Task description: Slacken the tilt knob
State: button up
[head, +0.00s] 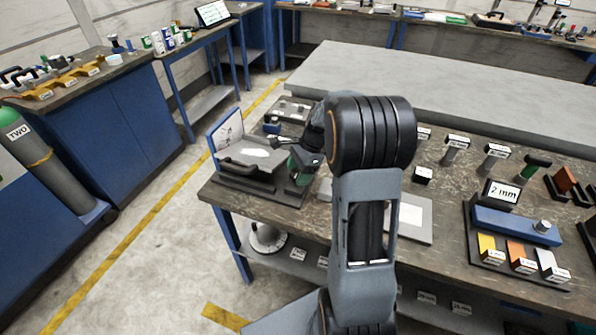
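My arm rises in front of the bench and partly blocks the view. My gripper (287,146) is small and dark, beyond my arm's large black joint, over the left end of the bench. It is close above a dark stand (262,184) with a grey plate and a green part (299,164). I cannot tell whether it touches the stand, or whether its fingers are open or shut. I cannot make out the tilt knob; it may be among the small dark parts by the gripper or hidden behind my arm.
An upright panel with a drawing (229,130) stands at the stand's left. On the bench's right are a "2 mm" sign (503,194), a blue block with a knob (517,224) and coloured labelled blocks. A grey slab (430,90) lies behind.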

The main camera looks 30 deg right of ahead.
jog(key=c, duration=0.7)
jog(key=n+g+p, duration=0.1)
jog(key=n+p, duration=0.1)
jog(key=n, duration=0.1)
jog(key=shift+w+r, duration=0.1)
jog(key=shift+r, duration=0.05)
jog(key=n+g+p, duration=0.2)
jog(key=n, duration=0.2)
jog(key=shift+n+h, duration=0.3)
jog(key=shift+h, duration=0.1)
jog(key=n+g+h+p, duration=0.1)
jog(key=n, duration=0.3)
jog(key=shift+w+a+p, duration=0.1)
jog(key=shift+p, duration=0.2)
jog(key=shift+n+h+p, duration=0.3)
jog(key=shift+n+h, duration=0.6)
jog(key=shift+n, duration=1.1)
jog(key=shift+g, duration=0.3)
